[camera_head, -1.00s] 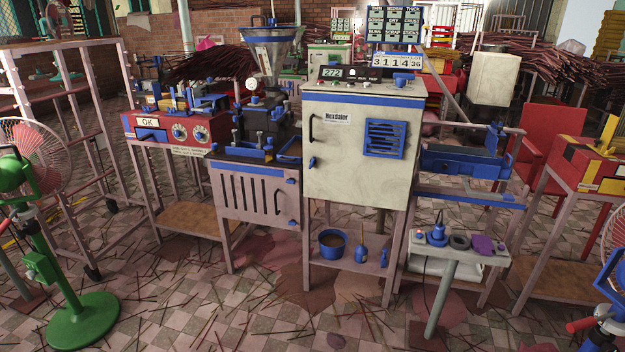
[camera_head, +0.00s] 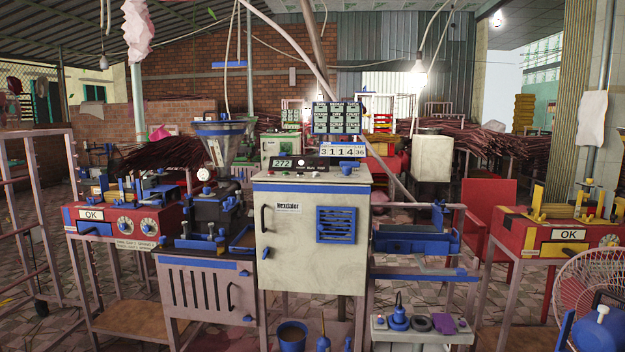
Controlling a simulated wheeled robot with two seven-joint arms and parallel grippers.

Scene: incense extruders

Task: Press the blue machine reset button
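The machine with blue trim (camera_head: 314,188) stands in the middle of the view, a pale cabinet with a dark handle and a blue louvred vent (camera_head: 336,224). On its top sit a dark control box with a green "272" display (camera_head: 283,163), a white counter (camera_head: 340,151) and a blue knob (camera_head: 352,166). A small stand (camera_head: 420,333) at its front right carries a blue plug-like part (camera_head: 398,318), a dark ring and a purple piece. No label in view reads reset, so I cannot tell which part is the reset button. Neither gripper is in view.
A red machine marked OK (camera_head: 122,222) stands at left, another (camera_head: 551,235) at right. A pink fan (camera_head: 598,280) is at the lower right. A blue bucket (camera_head: 292,336) sits under the cabinet. Tiled floor shows between stands.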

